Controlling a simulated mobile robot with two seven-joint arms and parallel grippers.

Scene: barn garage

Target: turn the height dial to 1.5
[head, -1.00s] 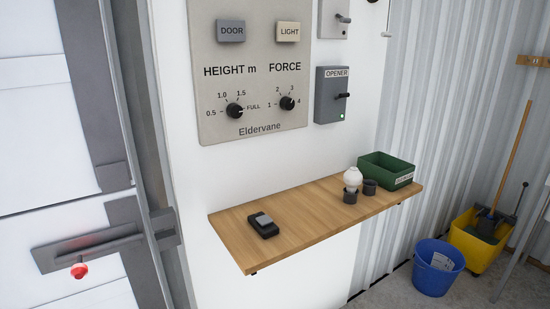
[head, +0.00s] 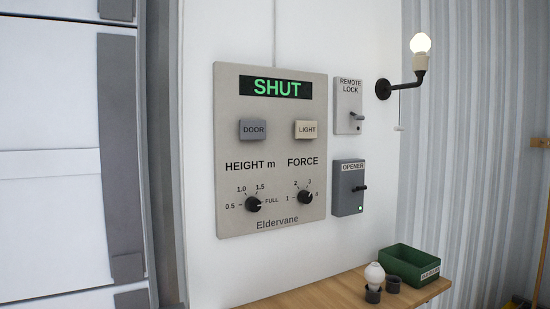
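The height dial (head: 253,204) is a round black knob under the label HEIGHT m on the grey wall panel (head: 232,135). Its scale reads 0.5, 1.0, 1.5 and FULL around it. Its mark is small and appears to point right, towards FULL. The panel's display (head: 277,87) reads SHUT in green. Neither of my grippers is in view, and nothing touches the dial.
The force dial (head: 305,197) is right of the height dial. DOOR (head: 253,130) and LIGHT (head: 306,129) buttons sit above. REMOTE LOCK (head: 348,105) and OPENER (head: 348,187) boxes and a lit lamp (head: 421,44) are to the right. A wooden shelf (head: 290,298) juts out below.

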